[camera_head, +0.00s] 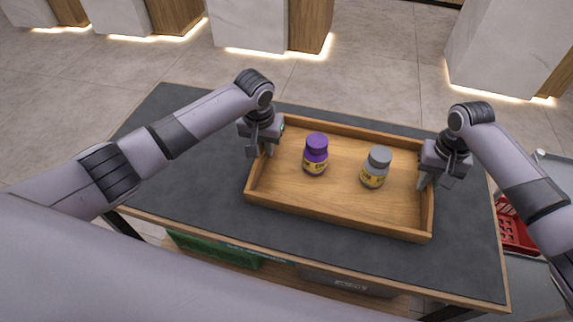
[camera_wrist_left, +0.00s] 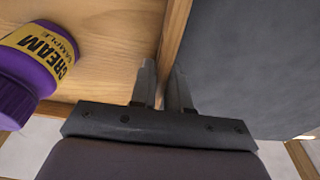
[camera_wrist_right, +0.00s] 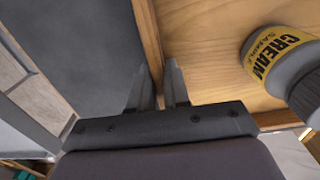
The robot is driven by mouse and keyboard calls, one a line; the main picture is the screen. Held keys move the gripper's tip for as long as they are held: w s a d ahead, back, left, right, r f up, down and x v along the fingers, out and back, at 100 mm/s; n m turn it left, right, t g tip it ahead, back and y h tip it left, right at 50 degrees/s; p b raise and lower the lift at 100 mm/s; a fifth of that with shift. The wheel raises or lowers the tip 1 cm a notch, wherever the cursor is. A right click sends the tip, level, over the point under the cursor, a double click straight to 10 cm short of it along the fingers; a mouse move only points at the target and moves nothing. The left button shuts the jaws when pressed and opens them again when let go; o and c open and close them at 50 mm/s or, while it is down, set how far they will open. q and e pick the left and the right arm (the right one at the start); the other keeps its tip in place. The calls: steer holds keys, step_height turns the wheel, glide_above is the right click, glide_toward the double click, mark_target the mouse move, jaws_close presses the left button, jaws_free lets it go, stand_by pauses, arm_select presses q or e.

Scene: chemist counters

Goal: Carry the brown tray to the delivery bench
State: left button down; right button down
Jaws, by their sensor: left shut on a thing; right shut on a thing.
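The brown wooden tray (camera_head: 335,213) lies on a dark-topped table in the head view. A purple jar (camera_head: 316,155) and a grey jar (camera_head: 376,167), both with yellow labels, stand upright in it. My left gripper (camera_head: 265,152) is shut on the tray's left wall; that wall runs between its fingers in the left wrist view (camera_wrist_left: 172,50). My right gripper (camera_head: 425,183) is shut on the tray's right wall, seen between its fingers in the right wrist view (camera_wrist_right: 150,40). The purple jar (camera_wrist_left: 38,60) and the grey jar (camera_wrist_right: 290,65) also show there.
The dark table top (camera_head: 185,165) is bare left of the tray. A green crate (camera_head: 213,249) and a grey bin (camera_head: 348,283) sit beneath it. A red basket (camera_head: 515,232) is at the right. White and wood counters (camera_head: 250,25) stand beyond a tiled floor (camera_head: 385,75).

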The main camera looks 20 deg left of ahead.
arm_select(q)
steer(key=c, duration=1.1)
jaws_free()
arm_select(e)
steer(key=c, duration=1.1)
jaws_free()
steer(key=shift+r, duration=0.15)
arm_select(q)
step_height(320, 180, up, 12)
steer(key=s, duration=0.1)
steer(key=shift+s, duration=0.4)
arm_select(e)
step_height(320, 180, up, 12)
